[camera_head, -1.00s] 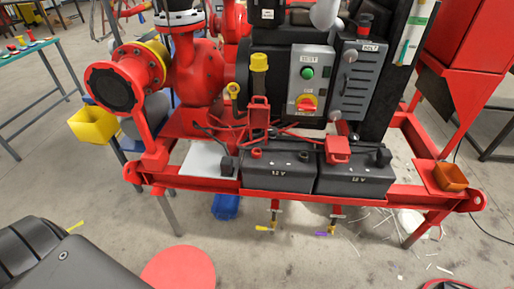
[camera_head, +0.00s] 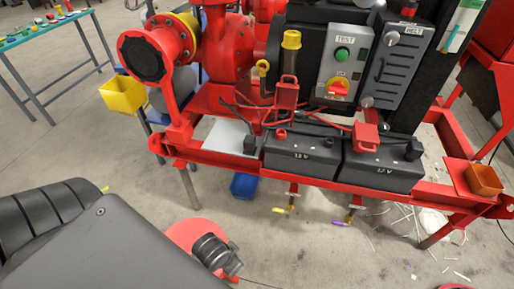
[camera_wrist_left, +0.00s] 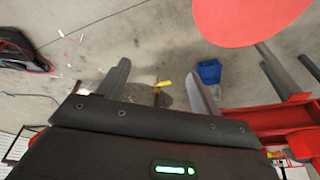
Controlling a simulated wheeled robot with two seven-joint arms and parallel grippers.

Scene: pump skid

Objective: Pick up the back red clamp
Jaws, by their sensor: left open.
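The back red clamp (camera_head: 287,95) stands upright behind the left 12 V battery (camera_head: 300,155) in the head view, with red cable near its base. Another red clamp (camera_head: 367,136) sits nearer the front, on the right battery (camera_head: 385,167). My left gripper (camera_wrist_left: 158,68) is open and empty in the wrist view, its two fingers well apart. A small yellow-handled valve shows beyond the fingers, apart from them. Neither red clamp can be made out in the wrist view. My left arm fills the lower left of the head view. My right gripper is not in view.
The red skid frame (camera_head: 230,167) runs along the front below the batteries. A yellow bin (camera_head: 121,95) hangs at its left; an orange bin (camera_head: 485,180) sits at its right. Yellow and purple valve handles hang below. A round red disc (camera_wrist_left: 245,18) lies near my left gripper.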

